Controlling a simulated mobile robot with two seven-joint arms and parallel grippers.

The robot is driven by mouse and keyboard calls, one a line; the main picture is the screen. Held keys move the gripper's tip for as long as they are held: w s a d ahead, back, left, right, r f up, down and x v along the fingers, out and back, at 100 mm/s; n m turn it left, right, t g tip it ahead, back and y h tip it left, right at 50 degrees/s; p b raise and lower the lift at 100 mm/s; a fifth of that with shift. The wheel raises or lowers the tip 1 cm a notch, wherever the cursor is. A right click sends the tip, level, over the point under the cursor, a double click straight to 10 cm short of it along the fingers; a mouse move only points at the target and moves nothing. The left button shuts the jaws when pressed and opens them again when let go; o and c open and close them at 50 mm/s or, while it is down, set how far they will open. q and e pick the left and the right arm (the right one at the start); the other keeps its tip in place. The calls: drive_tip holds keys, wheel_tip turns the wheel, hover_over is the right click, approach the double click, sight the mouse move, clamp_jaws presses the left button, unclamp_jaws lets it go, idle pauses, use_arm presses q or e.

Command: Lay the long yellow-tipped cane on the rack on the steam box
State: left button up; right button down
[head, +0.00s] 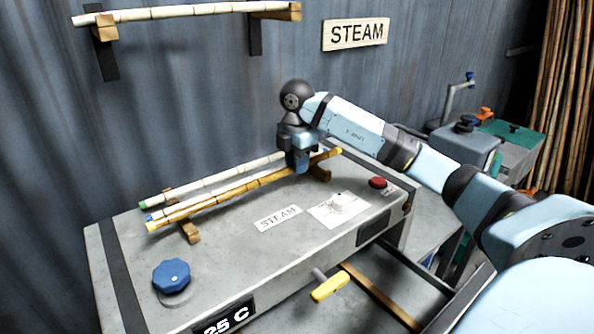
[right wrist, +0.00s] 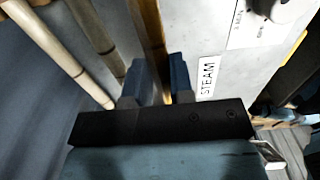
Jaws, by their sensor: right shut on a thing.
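The long yellow-tipped cane (head: 228,193) lies lengthwise over the rack on the steam box (head: 120,270), in front of the other canes. Its yellow ends show at lower left and upper right. My right gripper (head: 298,167) comes down over its right half and is shut on it; the cane also runs between the fingers in the right wrist view (right wrist: 150,40). The rack's wooden supports (head: 189,233) stand under the canes; I cannot tell whether the held cane touches them. My left gripper is not in view.
A pale green-tipped cane (head: 215,178) and a blue-tipped cane (head: 151,217) lie close behind. A blue knob (head: 171,275), red button (head: 378,182) and yellow-handled lever (head: 329,286) are on the box. Another cane (head: 190,11) rests on wall brackets.

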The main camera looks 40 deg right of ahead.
drive_tip(key=shift+f, duration=1.4)
drive_tip(key=shift+f, duration=0.1)
drive_tip(key=c, duration=1)
unclamp_jaws()
wheel_tip(320, 180, up, 12)
drive_tip(key=shift+r, duration=0.15)
